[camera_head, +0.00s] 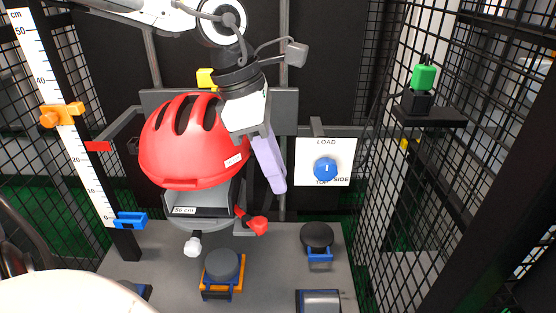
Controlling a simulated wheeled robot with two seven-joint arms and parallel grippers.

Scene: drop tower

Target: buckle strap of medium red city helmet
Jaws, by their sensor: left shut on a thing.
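The red helmet (181,147) with dark vents sits on a grey headform (213,190) labelled 56 cm, left of centre. A red buckle piece (258,225) hangs at lower right of the headform and a white one (193,243) at lower left; they are apart. My left gripper (277,183) reaches down from above, close beside the helmet's right side. Its lavender fingers are shut, but what they hold is hidden. The fingertips are above and right of the red piece. My right gripper is out of view.
A scale (82,160) with an orange slider stands left. A LOAD panel with a blue knob (325,169) is at right. Dark round blocks (222,265) (317,237) stand on the grey base (270,280). Mesh walls close both sides; a shelf (430,116) holds a green-topped item.

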